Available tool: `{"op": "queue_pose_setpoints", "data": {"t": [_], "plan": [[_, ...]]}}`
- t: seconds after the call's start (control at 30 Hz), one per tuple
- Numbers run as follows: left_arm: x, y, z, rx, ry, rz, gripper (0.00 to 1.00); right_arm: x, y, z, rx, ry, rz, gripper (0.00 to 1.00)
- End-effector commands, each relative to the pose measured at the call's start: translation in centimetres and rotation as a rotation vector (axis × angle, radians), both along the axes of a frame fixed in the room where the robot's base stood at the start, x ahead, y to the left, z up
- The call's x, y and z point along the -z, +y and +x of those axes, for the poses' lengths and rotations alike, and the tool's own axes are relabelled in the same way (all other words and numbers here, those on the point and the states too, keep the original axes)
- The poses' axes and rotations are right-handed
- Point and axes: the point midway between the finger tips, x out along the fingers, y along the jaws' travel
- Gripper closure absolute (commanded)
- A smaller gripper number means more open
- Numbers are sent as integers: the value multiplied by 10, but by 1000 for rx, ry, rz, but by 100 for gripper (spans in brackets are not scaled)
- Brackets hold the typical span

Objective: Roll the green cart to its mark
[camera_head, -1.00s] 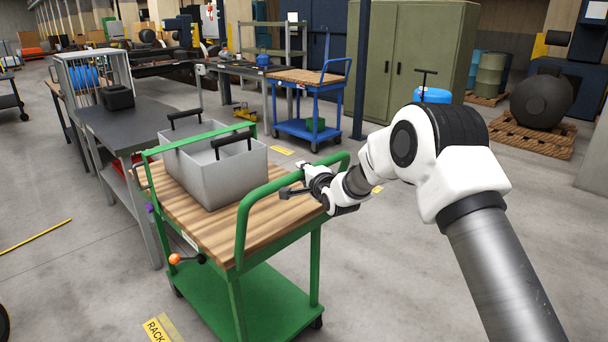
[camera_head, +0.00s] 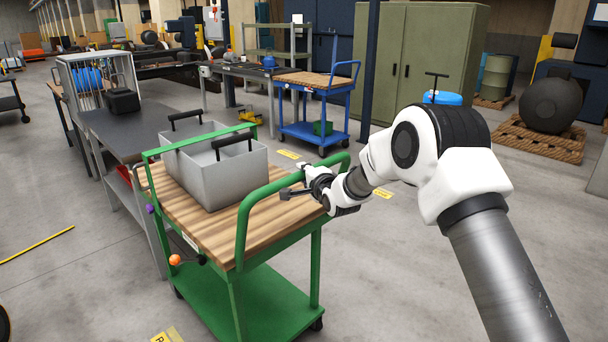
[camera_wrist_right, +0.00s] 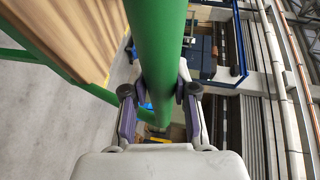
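The green cart (camera_head: 265,305) stands in the lower middle of the head view, with a wooden top (camera_head: 230,232) and a green lower deck. A grey open bin (camera_head: 215,175) with black handles sits on the top. My right gripper (camera_head: 300,190) is at the cart's near push handle (camera_head: 243,225). In the right wrist view its fingers (camera_wrist_right: 160,95) lie on both sides of the green handle tube (camera_wrist_right: 157,40), shut around it. Yellow floor labels lie beyond the cart (camera_head: 288,154) and at the bottom edge (camera_head: 168,335); the latter is cut off. My left gripper is out of view.
A dark workbench (camera_head: 125,125) stands close along the cart's left side. A blue cart (camera_head: 325,132) and a green cabinet (camera_head: 415,65) stand beyond. A black tank (camera_head: 550,102) sits on a pallet at right. The floor right of the cart is open.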

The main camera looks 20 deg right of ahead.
Motion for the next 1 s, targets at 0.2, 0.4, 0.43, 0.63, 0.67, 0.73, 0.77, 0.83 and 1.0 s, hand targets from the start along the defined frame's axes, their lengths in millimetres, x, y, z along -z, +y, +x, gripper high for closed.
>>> {"op": "queue_pose_setpoints", "data": {"t": [0.2, 0.4, 0.43, 0.63, 0.67, 0.73, 0.77, 0.83, 1.0], "plan": [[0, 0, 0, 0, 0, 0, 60, 0, 0, 0, 1, -1, 1, 46], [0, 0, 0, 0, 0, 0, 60, 0, 0, -1, 0, 0, 1, 46], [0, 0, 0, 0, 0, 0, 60, -1, 0, -2, 0, 0, 1, 46], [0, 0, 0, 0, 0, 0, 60, -7, -1, -33, 2, 1, 4, 46], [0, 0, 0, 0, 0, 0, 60, -9, -1, -41, 2, 0, 3, 46], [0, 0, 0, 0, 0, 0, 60, -12, 0, -60, 1, 1, 4, 46], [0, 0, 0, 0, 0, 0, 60, -13, 0, -68, 1, 1, 4, 46], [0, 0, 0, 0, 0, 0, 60, -16, 0, -85, 1, 1, 4, 46], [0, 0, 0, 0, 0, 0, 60, -21, 0, -113, 2, 0, 3, 46]]}}
